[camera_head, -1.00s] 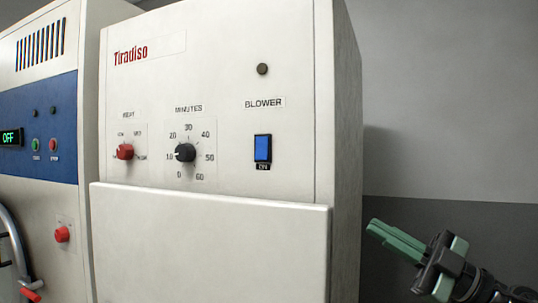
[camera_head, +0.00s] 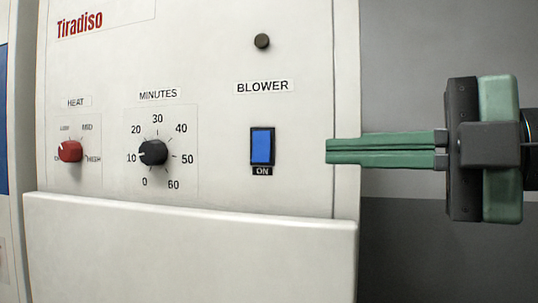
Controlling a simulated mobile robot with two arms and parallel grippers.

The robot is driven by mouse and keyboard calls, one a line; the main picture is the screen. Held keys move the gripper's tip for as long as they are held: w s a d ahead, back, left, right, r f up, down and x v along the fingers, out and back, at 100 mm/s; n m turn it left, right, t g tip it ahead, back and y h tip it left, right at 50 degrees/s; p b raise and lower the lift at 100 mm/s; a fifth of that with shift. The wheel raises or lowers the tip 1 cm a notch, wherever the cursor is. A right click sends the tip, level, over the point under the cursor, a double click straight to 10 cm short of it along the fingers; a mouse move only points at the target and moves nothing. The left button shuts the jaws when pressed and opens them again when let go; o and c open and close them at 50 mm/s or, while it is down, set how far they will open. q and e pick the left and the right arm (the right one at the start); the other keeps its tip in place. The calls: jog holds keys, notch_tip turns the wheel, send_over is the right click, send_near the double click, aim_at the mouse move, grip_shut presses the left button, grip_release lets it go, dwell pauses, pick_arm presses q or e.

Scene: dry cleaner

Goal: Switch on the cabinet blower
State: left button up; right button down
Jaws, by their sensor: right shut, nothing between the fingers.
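The cabinet (camera_head: 220,60) is off-white with a red Tiradiso name at its upper left. Its blower switch (camera_head: 262,146) is a blue rocker in a black frame, under the BLOWER label (camera_head: 262,87), with an ON tag (camera_head: 262,171) below it. A small dark round lamp (camera_head: 262,41) above the label looks unlit. My right gripper (camera_head: 328,151) comes in from the right, with its green fingers shut together and empty. Its tips are to the right of the switch at about the same height, apart from it. My left gripper is not in view.
A red heat knob (camera_head: 70,151) and a black minutes knob (camera_head: 153,152) are left of the switch. A protruding white panel (camera_head: 190,250) lies below the controls. Part of a neighbouring machine (camera_head: 4,120) shows at the left edge. A grey wall (camera_head: 400,60) is behind.

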aim_at(264, 151)
jog(key=w+a+p, duration=0.1)
jog(key=w+a, duration=0.1)
jog(key=w, duration=0.1)
jog(key=w+a+p, duration=0.2)
jog(key=a, duration=0.1)
jog(key=w+a+p, duration=0.2)
jog(key=w+a, duration=0.1)
jog(key=shift+w+f, duration=0.3)
jog(key=shift+w, duration=0.05)
jog(key=shift+w+d+f, duration=0.15)
jog(key=shift+w+d, duration=0.2)
jog(key=shift+a, duration=0.15)
